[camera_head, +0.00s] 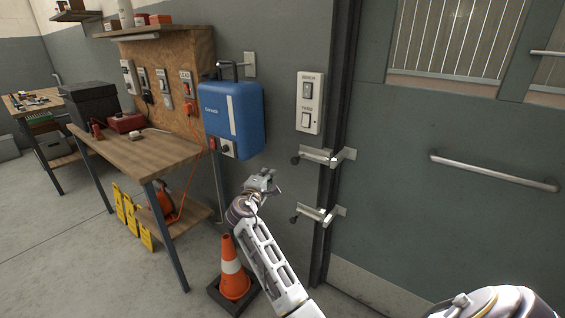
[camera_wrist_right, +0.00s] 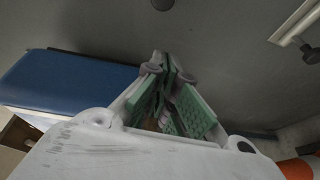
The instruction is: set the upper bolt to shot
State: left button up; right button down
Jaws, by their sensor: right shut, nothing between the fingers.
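The upper bolt (camera_head: 318,155) is a pale metal bolt with a dark knob at its left end, on the wall strip beside the green door. A metal piece continues at its right by the door edge; I cannot tell how far the bar reaches. The similar lower bolt (camera_head: 317,214) sits below it. My right gripper (camera_head: 263,181) is shut and empty, left of both bolts and apart from them, at a height between them. Its green-padded fingers (camera_wrist_right: 172,103) show in the right wrist view. A bolt part (camera_wrist_right: 297,22) shows there at upper right; which bolt is unclear. My left gripper is not in view.
A blue box (camera_head: 233,120) hangs on the wall just above my right gripper. A switch plate (camera_head: 309,103) is above the bolts. An orange cone (camera_head: 233,268) stands on the floor below. The door (camera_head: 440,230) has a long bar handle (camera_head: 493,174). A workbench (camera_head: 146,153) stands left.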

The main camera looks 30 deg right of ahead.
aim_at(299, 158)
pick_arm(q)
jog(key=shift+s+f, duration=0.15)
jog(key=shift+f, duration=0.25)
pick_arm(e)
jog(key=shift+w+a+r, duration=0.1)
jog(key=shift+w+r, duration=0.3)
jog(key=shift+r, duration=0.25)
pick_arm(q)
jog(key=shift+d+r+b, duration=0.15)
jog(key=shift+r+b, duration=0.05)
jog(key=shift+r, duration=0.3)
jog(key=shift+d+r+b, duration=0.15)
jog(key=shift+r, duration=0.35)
pick_arm(e)
jog(key=w+d, duration=0.3)
jog(key=d, duration=0.6)
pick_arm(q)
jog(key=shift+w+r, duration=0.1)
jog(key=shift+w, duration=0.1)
pick_arm(e)
jog(key=shift+s, duration=0.2)
